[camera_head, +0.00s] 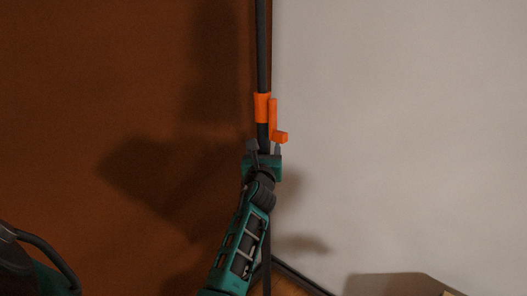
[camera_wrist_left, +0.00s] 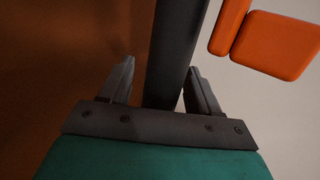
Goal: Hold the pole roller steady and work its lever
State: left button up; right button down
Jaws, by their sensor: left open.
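The pole roller's dark pole (camera_head: 261,45) stands upright in the head view, close to where the brown and pale walls meet. An orange collar (camera_head: 262,107) is around it, with an orange lever (camera_head: 273,118) along its right side ending in a block. My left gripper (camera_head: 264,146) is just below the lever's block, at the pole. In the left wrist view the open fingers (camera_wrist_left: 158,82) have the dark pole (camera_wrist_left: 174,50) between them, nearer the right finger. The orange lever (camera_wrist_left: 275,44) is beyond the right finger, apart from it. My right gripper is not in view.
A brown wall (camera_head: 120,90) fills the left and a pale wall (camera_head: 410,130) the right. A cardboard-coloured shape (camera_head: 395,285) lies at the lower right.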

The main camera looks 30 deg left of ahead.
pick_arm(q)
jog(key=shift+c, duration=0.4)
grip_shut()
dwell(1.3)
